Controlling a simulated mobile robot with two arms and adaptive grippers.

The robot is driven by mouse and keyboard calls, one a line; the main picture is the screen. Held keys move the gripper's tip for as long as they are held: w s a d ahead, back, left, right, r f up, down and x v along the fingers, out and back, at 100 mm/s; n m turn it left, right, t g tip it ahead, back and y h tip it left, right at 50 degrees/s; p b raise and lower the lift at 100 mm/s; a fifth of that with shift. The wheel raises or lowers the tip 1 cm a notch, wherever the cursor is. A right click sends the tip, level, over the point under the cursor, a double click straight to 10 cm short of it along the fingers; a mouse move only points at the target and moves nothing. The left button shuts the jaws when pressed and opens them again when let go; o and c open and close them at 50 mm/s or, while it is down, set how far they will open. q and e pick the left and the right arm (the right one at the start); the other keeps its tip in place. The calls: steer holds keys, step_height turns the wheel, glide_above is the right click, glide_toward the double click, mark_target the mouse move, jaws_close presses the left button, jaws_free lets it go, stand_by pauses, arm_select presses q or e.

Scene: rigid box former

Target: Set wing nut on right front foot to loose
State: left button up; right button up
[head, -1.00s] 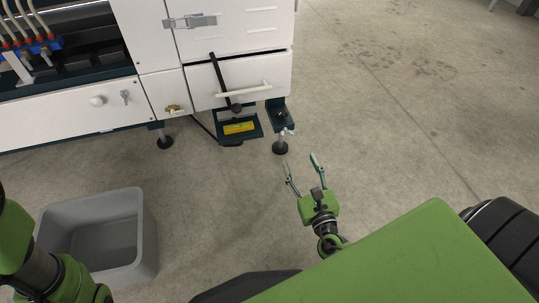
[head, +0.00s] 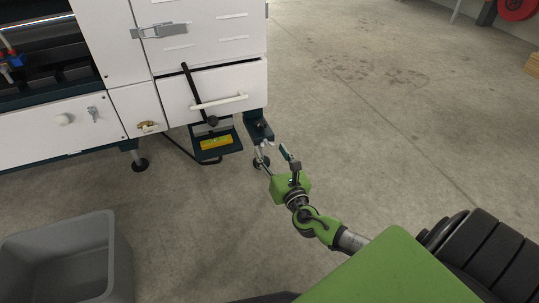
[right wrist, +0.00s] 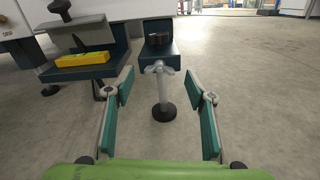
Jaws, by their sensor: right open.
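The right front foot (right wrist: 163,108) is a grey threaded post with a black round pad, under a dark green bracket (right wrist: 158,50) at the machine's corner. The silver wing nut (right wrist: 158,67) sits on the post just below the bracket. In the head view the right gripper (head: 273,152) is in front of the foot and partly hides it. In the right wrist view its two fingers (right wrist: 165,92) are spread, with the foot and wing nut seen between them, farther ahead. The fingers hold nothing. My left gripper is out of view.
A white drawer with a handle (head: 219,102) and black lever is above. A grey bin (head: 120,255) stands at lower left. The floor to the right is clear.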

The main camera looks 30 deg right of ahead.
steer(key=shift+x, duration=0.85)
steer(key=c, duration=1.1)
steer(key=shift+r+n+p, duration=0.2)
steer(key=shift+n+p, duration=0.7)
steer(key=shift+p, duration=0.1)
steer(key=shift+f+n, duration=0.25)
steer(key=shift+n, duration=0.15)
steer(key=o, duration=1.1)
